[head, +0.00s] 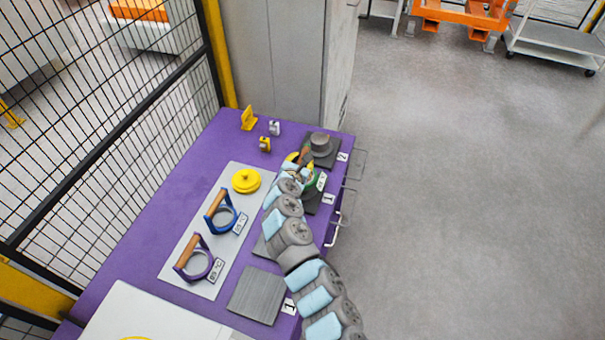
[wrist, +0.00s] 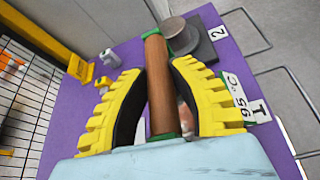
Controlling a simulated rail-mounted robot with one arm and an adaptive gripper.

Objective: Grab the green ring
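The green ring (head: 312,184) is at the far end of the purple table, partly hidden behind my arm. Its brown wooden handle (wrist: 158,84) runs through the middle of the wrist view, with green ends. A white 95 °C label shows beside it. My gripper (head: 300,162) is over the handle. In the wrist view its yellow, black-lined fingers (wrist: 158,72) lie on either side of the handle, and their tips close against it. The lower ring is mostly hidden by the fingers, and I cannot tell whether it rests on the pad below.
A blue ring (head: 222,220) and a purple ring (head: 195,265), both with wooden handles, stand on a grey plate (head: 178,280) with a yellow disc (head: 246,181). A grey stepped cylinder (head: 320,145) stands beyond my gripper. A mesh fence (head: 110,120) borders the left.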

